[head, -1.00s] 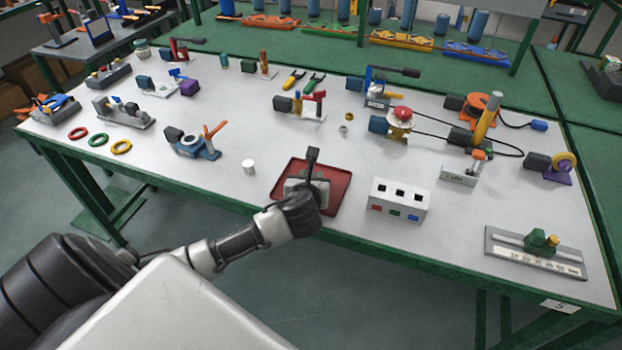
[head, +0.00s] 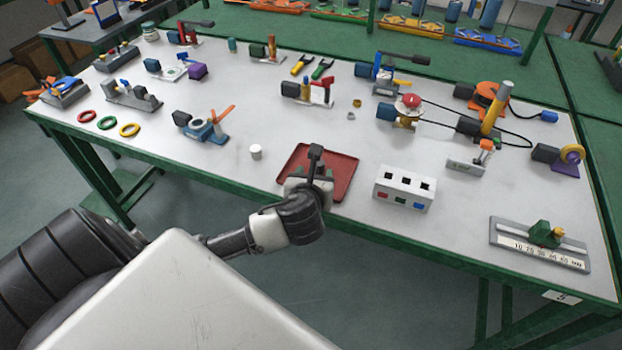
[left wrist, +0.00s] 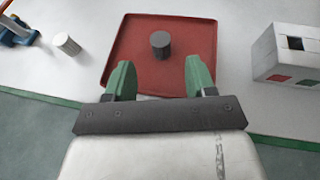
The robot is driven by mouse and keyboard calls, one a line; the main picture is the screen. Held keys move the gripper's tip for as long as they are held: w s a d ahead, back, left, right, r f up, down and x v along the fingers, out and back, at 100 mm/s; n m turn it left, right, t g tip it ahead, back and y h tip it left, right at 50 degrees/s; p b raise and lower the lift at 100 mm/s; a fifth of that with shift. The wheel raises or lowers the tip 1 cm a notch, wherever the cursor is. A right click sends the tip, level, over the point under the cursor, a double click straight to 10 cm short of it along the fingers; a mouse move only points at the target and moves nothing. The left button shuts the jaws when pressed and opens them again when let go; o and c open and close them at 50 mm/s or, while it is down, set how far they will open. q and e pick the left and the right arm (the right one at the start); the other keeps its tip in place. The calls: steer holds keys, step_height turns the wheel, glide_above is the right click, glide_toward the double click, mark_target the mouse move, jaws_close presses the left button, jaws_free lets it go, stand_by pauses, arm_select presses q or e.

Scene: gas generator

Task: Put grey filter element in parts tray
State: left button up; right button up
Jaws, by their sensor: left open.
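The grey filter element (left wrist: 161,44) is a short dark cylinder standing upright in the red parts tray (left wrist: 125,45), near the tray's middle in the left wrist view. The element stands beyond the fingertips, clear of both. In the head view, my left gripper (head: 310,180) covers the tray's near left part. My right gripper is not in view.
A white cylinder (head: 256,152) stands left of the tray. A white box with square holes (head: 404,188) stands right of it. A grey ruler fixture (head: 540,242) lies at the front right. Several mechanisms fill the back of the table. The table between them is partly clear.

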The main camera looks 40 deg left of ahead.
arm_select(q)
steer(key=shift+v, duration=2.75)
